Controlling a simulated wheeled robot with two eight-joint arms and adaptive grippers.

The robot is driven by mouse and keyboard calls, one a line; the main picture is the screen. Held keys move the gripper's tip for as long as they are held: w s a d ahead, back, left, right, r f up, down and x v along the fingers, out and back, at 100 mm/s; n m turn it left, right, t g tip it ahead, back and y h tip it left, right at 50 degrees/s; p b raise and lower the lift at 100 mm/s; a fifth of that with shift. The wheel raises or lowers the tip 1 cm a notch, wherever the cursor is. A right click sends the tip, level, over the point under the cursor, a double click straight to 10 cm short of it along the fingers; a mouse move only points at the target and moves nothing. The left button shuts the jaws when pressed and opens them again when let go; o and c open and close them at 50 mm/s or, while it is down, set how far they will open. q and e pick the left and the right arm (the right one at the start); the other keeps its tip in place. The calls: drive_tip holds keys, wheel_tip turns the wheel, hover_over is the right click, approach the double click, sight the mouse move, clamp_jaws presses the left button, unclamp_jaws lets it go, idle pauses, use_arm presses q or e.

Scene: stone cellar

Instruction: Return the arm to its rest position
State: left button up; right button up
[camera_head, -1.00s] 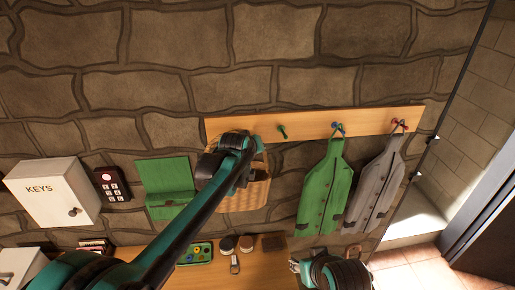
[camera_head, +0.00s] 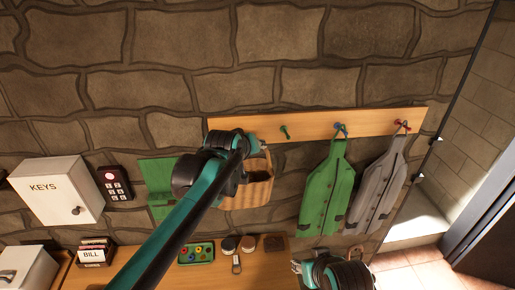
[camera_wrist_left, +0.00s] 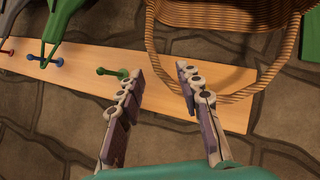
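My left arm crosses the head view from the bottom. Its gripper (camera_head: 258,147) is near the left end of the wooden peg rail, by the wicker basket (camera_head: 254,190). In the left wrist view its two fingers (camera_wrist_left: 161,71) are spread and nothing shows held between them. The basket's handle (camera_wrist_left: 218,98) loops behind the right-hand finger there. Whether the finger touches the handle, and what the handle hangs on, I cannot tell. My right gripper (camera_head: 296,266) is low at the bottom centre, small and partly cut off, so its opening is unclear.
The peg rail (camera_head: 310,123) carries a green apron-like garment (camera_head: 326,190), a grey one (camera_head: 374,190) and a bare green peg (camera_head: 285,132). A KEYS box (camera_head: 50,195), keypad (camera_head: 115,183) and green holder (camera_head: 155,172) are left. A shelf (camera_head: 220,272) below holds a button tray (camera_head: 196,253).

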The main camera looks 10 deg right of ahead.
use_arm(q)
drive_tip(key=s+a+f+g+y+b, duration=0.1)
drive_tip(key=s+a+f+b, duration=0.7)
drive_tip(key=f, duration=0.8)
drive_tip(key=s+a+f+g+y+b, duration=0.1)
drive_tip(key=s+a+f+y+b, duration=0.1)
drive_tip(key=s+a+f+b, duration=0.6)
drive_tip(key=s+a+f+m+y+b, duration=0.1)
drive_tip(key=s+a+f+b, duration=0.8)
drive_tip(key=f, duration=1.4)
drive_tip(key=s+b, duration=0.4)
drive_tip(key=b, duration=0.2)
drive_tip(key=shift+s+f+g, duration=0.15)
drive_tip(key=shift+f+g, duration=0.15)
drive_tip(key=shift+g, duration=0.1)
